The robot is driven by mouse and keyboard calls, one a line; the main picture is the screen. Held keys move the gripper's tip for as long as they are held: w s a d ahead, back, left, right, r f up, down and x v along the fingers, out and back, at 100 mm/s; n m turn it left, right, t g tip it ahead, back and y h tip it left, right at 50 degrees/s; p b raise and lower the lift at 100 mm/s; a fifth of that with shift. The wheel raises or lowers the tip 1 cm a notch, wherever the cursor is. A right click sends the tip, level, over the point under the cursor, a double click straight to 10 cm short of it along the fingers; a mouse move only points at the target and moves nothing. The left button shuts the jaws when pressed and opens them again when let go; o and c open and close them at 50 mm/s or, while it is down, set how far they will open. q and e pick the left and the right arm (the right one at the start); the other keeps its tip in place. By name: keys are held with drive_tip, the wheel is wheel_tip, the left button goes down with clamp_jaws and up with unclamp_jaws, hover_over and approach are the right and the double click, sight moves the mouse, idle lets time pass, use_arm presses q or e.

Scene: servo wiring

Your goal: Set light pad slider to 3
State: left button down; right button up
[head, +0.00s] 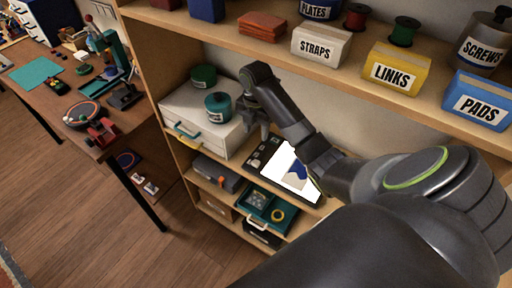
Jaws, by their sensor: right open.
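The light pad (294,170) lies on a middle shelf, a dark frame around a bright white panel. A blue and beige shape shows on its lit face. Small controls (262,152) sit on the dark strip at its left end; the slider and its setting are too small to read. My right gripper (258,131) points down just above and behind that strip. It is open and seems empty; I cannot tell whether it touches the pad. My right arm hides the pad's right side. My left gripper is out of view.
A teal tray (268,208) sits on the shelf below. The upper shelf holds labelled bins, including a yellow LINKS bin (396,70). A cluttered workbench (70,90) stands at the left.

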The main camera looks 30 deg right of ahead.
drive_tip(key=b, duration=0.8)
hover_over(256, 162)
wheel_tip(256, 162, down, 10)
drive_tip(key=shift+f, duration=2.9)
clamp_jaws()
